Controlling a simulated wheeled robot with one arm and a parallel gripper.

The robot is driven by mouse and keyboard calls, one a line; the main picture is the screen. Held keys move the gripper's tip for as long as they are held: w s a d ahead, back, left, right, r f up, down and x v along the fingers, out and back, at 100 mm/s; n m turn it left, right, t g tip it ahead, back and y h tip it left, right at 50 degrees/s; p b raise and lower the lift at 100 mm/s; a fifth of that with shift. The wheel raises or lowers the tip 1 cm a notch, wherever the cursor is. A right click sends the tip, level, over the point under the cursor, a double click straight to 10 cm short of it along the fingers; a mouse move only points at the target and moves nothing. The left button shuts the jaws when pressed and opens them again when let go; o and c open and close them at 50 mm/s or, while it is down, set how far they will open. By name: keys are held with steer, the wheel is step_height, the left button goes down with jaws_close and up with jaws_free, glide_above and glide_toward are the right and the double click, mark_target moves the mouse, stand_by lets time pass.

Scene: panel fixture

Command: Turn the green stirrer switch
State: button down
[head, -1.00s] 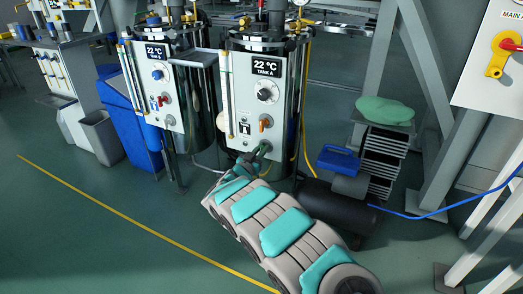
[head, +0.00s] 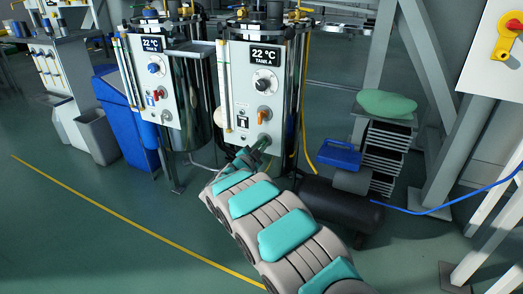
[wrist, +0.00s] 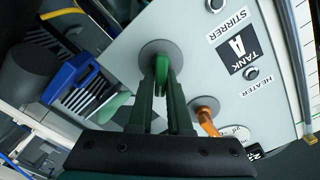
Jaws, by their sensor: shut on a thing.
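The green stirrer switch (wrist: 161,74) sits on a round grey disc on the white panel, beside the STIRRER label in the wrist view. My gripper (wrist: 161,85) has its two dark green fingers on either side of the switch handle and is shut on it. In the head view my gripper (head: 260,147) reaches the lower part of the Tank A panel (head: 243,100), and the switch is largely hidden behind the fingers. I cannot tell the switch's exact angle there.
The orange heater switch (wrist: 207,118) is close to my fingers, and stands above them in the head view (head: 264,115). A black dial (head: 263,85) is higher up. A second tank panel (head: 155,80) stands to the left. A blue box (head: 339,156) and green cushion (head: 386,103) are on the right.

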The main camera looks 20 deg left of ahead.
steer(key=m+b, duration=0.1)
steer(key=f+m+b, duration=0.1)
steer(key=m+b, duration=0.3)
steer(key=b, duration=0.1)
steer(key=shift+d+m, duration=0.15)
steer(key=shift+m, duration=0.15)
steer(key=shift+m+b, duration=1.25)
steer(key=shift+m, duration=0.25)
steer(key=c, duration=0.9)
jaws_free()
steer(key=shift+s, duration=0.1)
